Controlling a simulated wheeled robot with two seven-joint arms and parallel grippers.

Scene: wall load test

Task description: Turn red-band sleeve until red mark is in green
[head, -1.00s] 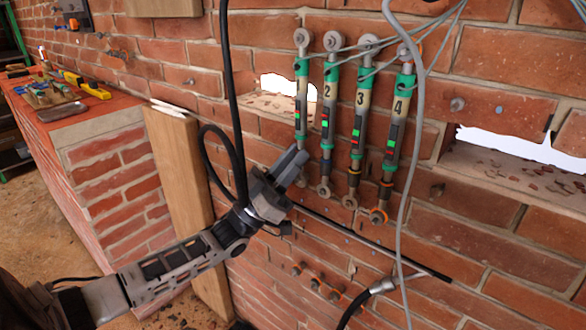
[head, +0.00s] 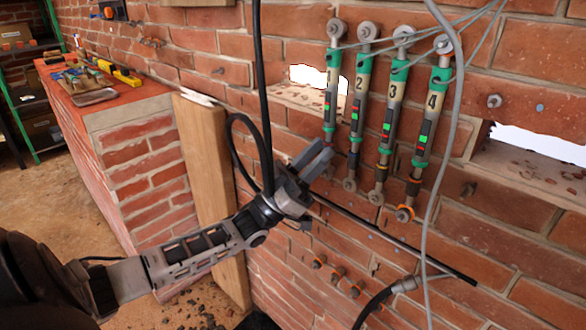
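Four tie rods with turning sleeves stand in a row on the brick wall: the first rod (head: 330,90), rod 2 (head: 358,95), rod 3 (head: 391,105) and rod 4 (head: 429,115). Each has green collars and a dark window with small coloured marks. An orange-red ring (head: 413,187) shows low on rod 4; I cannot tell for sure which sleeve is the red-band one or how its mark sits. My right gripper is out of view.
A black cable (head: 265,90) loops over my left wrist. A grey cable (head: 446,150) hangs in front of the wall right of rod 4. A thin black bar (head: 400,243) runs below the rods. A wooden plank (head: 207,160) and a brick bench (head: 130,95) with tools are left.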

